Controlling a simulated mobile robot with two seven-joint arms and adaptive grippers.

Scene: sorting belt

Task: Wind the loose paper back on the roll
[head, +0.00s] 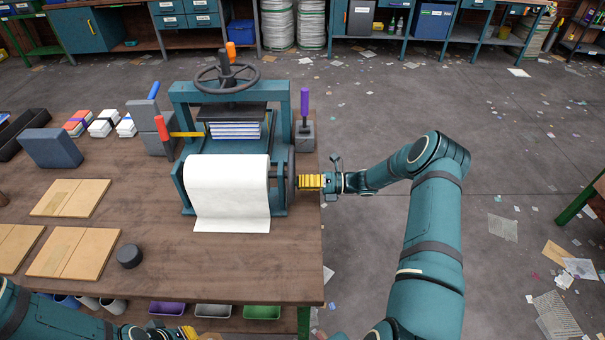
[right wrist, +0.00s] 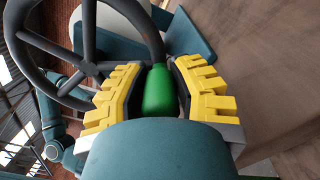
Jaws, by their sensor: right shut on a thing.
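The paper roll (head: 228,170) sits in a teal press frame (head: 180,93) on the bench, with a loose white sheet hanging down its front onto the bench top. A dark hand wheel (head: 291,178) stands at the right side of the frame. My right gripper (head: 310,182) is at this wheel, its yellow fingers shut on a green handle (right wrist: 158,92), which shows between the fingertips in the right wrist view. The dark wheel's rim and spokes (right wrist: 85,42) show beside it. My left gripper (head: 190,332) is partly in view at the bottom edge; its fingers are mostly cut off.
Brown boards (head: 72,253) and a dark round puck (head: 130,256) lie left of the roll. A grey block (head: 50,148) and small stacks (head: 103,123) stand farther back. A purple-handled tool (head: 305,103) stands right of the frame. Coloured trays (head: 213,311) are below the front edge.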

